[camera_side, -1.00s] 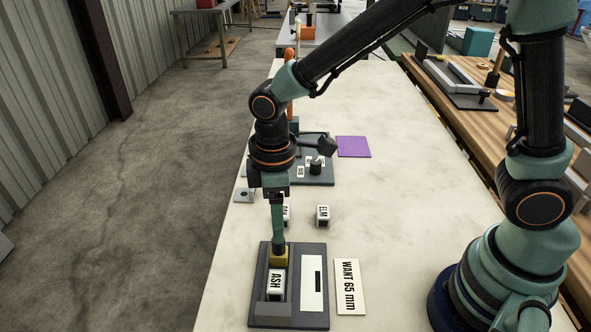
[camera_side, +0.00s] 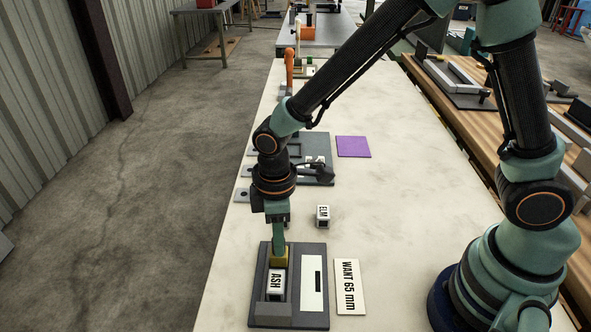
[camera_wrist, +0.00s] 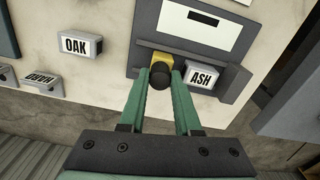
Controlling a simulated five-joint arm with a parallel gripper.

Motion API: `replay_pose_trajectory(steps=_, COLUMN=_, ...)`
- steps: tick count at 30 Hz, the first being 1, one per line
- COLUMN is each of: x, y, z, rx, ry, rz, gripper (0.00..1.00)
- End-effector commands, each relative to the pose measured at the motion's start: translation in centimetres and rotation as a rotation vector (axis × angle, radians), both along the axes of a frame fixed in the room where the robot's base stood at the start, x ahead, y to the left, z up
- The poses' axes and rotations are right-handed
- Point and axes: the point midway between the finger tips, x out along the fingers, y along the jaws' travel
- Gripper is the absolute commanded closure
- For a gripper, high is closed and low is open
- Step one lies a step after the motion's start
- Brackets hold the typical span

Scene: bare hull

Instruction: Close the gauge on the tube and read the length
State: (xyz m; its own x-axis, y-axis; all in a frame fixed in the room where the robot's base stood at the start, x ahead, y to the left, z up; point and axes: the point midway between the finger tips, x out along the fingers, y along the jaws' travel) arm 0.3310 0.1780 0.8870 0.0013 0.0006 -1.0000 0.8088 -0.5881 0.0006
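The gauge (camera_side: 311,318) is a dark grey tray at the bench's near end. The gauge's white panel (camera_side: 311,270) has a dark bar with no readable figures.
A card reading WANT 65 mm (camera_side: 347,287) lies right of the gauge. The wrist view shows an OAK block (camera_wrist: 76,46) and another labelled block (camera_wrist: 41,79). A purple square (camera_side: 354,147) lies farther back.

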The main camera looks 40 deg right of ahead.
Motion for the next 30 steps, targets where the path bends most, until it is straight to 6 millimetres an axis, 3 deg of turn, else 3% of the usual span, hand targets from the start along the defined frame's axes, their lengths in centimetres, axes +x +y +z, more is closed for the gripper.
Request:
replay_pose_trajectory(steps=10, x=-3.4, y=3.4, z=0.1, rx=0.000, ry=0.000, rz=0.005, gripper=0.93)
replay_pose_trajectory(steps=15, x=-4.1, y=4.2, z=0.0, rx=0.000, ry=0.000, rz=0.004, gripper=0.64)
replay_pose_trajectory(steps=22, x=-4.1, y=4.2, z=0.1, rx=0.002, ry=-0.001, rz=0.006, gripper=0.61)
replay_pose_trajectory(steps=23, x=-4.0, y=4.2, z=0.1, rx=0.001, ry=-0.002, rz=0.006, gripper=0.38)
replay_pose_trajectory(steps=30, x=-4.0, y=4.1, z=0.1, rx=0.002, ry=-0.001, rz=0.004, gripper=0.38)
